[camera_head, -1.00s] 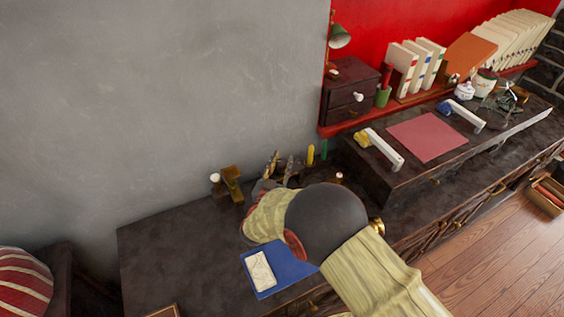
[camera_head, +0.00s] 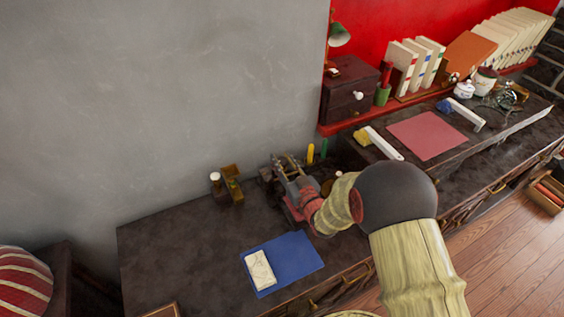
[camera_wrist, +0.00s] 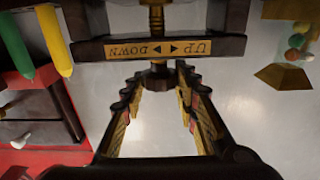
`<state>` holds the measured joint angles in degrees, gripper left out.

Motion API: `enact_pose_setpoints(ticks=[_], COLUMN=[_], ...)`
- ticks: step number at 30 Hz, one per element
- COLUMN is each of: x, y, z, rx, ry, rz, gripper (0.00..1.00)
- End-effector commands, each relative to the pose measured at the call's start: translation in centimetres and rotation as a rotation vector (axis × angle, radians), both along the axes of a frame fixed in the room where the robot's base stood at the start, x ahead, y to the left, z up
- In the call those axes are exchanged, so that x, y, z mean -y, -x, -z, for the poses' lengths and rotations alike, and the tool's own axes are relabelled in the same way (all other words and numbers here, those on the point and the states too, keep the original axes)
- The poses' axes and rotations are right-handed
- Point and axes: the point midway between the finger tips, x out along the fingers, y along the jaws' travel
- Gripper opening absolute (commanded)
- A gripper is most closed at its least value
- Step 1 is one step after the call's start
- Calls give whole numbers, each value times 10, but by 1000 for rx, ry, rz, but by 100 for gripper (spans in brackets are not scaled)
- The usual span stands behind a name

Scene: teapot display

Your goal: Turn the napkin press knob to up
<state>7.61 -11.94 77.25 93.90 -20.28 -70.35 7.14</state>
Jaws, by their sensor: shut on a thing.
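The napkin press stands on the dark desk near the wall, and its brass screw and frame (camera_head: 284,161) show partly behind my gripper (camera_head: 282,172). In the wrist view a dark crossbar (camera_wrist: 105,48) carries a brass plate with "UP" and "DOWN" and two arrows, seen upside down. The brass screw (camera_wrist: 156,20) runs through the bar. A small dark knob (camera_wrist: 157,82) shows on the screw's line below the plate. My gripper (camera_wrist: 158,88) has its stepped fingers on either side of this knob, shut on it. Their exact contact is hard to see.
A blue mat (camera_head: 300,253) with a white block (camera_head: 260,269) lies in front. A small brass-and-wood stand (camera_head: 232,185) is left of the press. Yellow (camera_wrist: 55,38) and green (camera_wrist: 16,45) sticks stand close beside it. The desk's left part is clear.

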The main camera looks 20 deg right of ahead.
Motion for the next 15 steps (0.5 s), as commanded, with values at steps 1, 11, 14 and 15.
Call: enact_pose_setpoints(ticks=[1,11,14,15], x=[5,5,5,4], y=[-1,-2,-2,-2], z=[1,1,1,0], rx=[-1,-2,0,1], ry=[0,0,1,1], rz=[-31,-309,-400,-436], gripper=[5,5,5,5])
